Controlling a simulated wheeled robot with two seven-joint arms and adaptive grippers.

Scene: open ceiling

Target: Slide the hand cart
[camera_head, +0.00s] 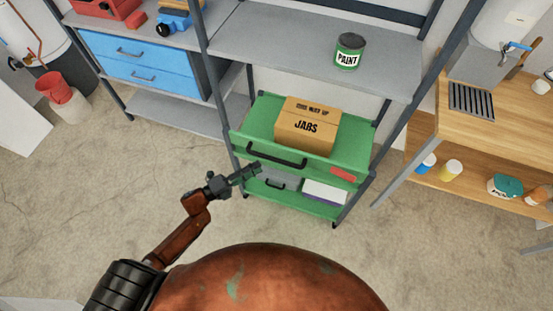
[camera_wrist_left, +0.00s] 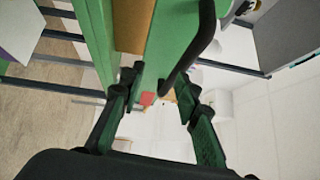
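The hand cart is green with two levels, and its top tray (camera_head: 257,128) stands under a grey shelf. A black handle (camera_head: 277,157) sits on its front edge. My left gripper (camera_head: 254,171) is just below and left of this handle. In the left wrist view the left gripper (camera_wrist_left: 157,84) has its fingers spread, with nothing held. The black handle (camera_wrist_left: 193,52) runs down toward the gap between the fingertips there. I cannot tell whether it lies between them in depth. A cardboard box (camera_head: 306,127) marked JARS rests on the top tray. My right gripper is not in view.
A paint can (camera_head: 348,52) stands on the grey shelf (camera_head: 290,45) above the cart, between metal posts. A blue drawer unit (camera_head: 140,65) is at left, with a red bucket (camera_head: 60,87). A wooden workbench (camera_head: 490,120) is at right. Floor in front is clear.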

